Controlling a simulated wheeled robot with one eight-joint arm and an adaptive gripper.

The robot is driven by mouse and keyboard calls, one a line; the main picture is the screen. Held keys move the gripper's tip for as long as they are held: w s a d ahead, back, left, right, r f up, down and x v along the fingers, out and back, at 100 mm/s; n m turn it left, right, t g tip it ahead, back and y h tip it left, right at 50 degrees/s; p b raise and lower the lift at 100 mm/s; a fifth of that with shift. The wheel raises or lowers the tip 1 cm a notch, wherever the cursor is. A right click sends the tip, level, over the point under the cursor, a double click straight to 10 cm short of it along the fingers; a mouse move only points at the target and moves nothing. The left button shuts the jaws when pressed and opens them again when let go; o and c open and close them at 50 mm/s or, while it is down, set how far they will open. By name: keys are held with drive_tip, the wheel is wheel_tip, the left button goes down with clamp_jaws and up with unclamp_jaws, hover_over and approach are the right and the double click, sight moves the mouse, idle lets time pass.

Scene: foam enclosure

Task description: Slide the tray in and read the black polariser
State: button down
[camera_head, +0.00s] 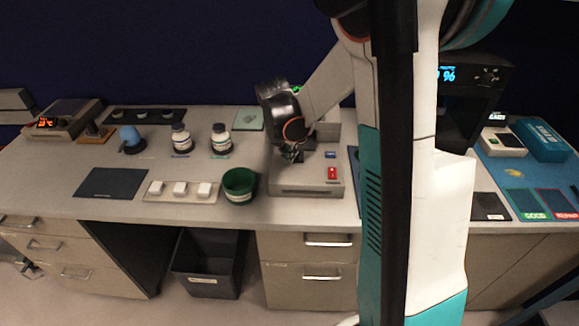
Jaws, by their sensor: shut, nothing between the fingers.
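A grey box-shaped instrument (287,189) stands near the bench's front edge, with a red switch (333,173) and a small blue label or button (330,155) on top. My gripper (290,155) is shut and empty, pointing down over the left part of its top. I cannot tell whether the fingertips touch it. A tray cannot be made out there; my gripper and wrist cover part of the top. No piece is clearly readable as the black polariser. A black instrument (478,75) with a lit blue percent display (447,74) stands at the right, partly hidden by my arm.
A green cup (239,184) stands just left of the instrument, beside a strip of white blocks (180,189). A dark mat (111,183) lies left. Green and red marked pads (525,204) lie right. My arm hides the middle right.

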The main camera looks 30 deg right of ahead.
drive_tip(key=w+d, duration=0.1)
drive_tip(key=w, duration=0.1)
drive_tip(key=w+d, duration=0.1)
drive_tip(key=w, duration=0.1)
drive_tip(key=w+d, duration=0.1)
drive_tip(key=d, duration=0.1)
drive_tip(key=shift+w, duration=0.4)
drive_tip(key=shift+a, duration=0.1)
drive_tip(key=shift+a, duration=0.25)
drive_tip(key=s+a, duration=0.1)
drive_tip(key=s+a+r, duration=0.1)
drive_tip(key=a, duration=0.1)
drive_tip(key=shift+a+r, duration=0.1)
drive_tip(key=shift+r, duration=0.1)
drive_tip(key=s+a+r+m+t+p, duration=0.1)
drive_tip(key=s+a+r+m, duration=0.25)
drive_tip(key=r, duration=0.25)
drive_tip(key=s+a+r+m, duration=0.2)
drive_tip(key=s+a+r, duration=0.15)
drive_tip(key=r, duration=0.35)
drive_tip(key=s+a+f+m+t+y+b, duration=0.1)
drive_tip(key=s+a+m+t, duration=0.1)
drive_tip(key=s+a+m, duration=0.3)
drive_tip(key=s+a+f+m+t+y+b, duration=0.1)
drive_tip(key=s+a+m, duration=0.4)
drive_tip(key=s+m, duration=0.8)
drive_tip(key=shift+s+f+t+y+b, duration=0.3)
drive_tip(key=shift+s+t+y+b, duration=0.35)
drive_tip(key=shift+s, duration=0.5)
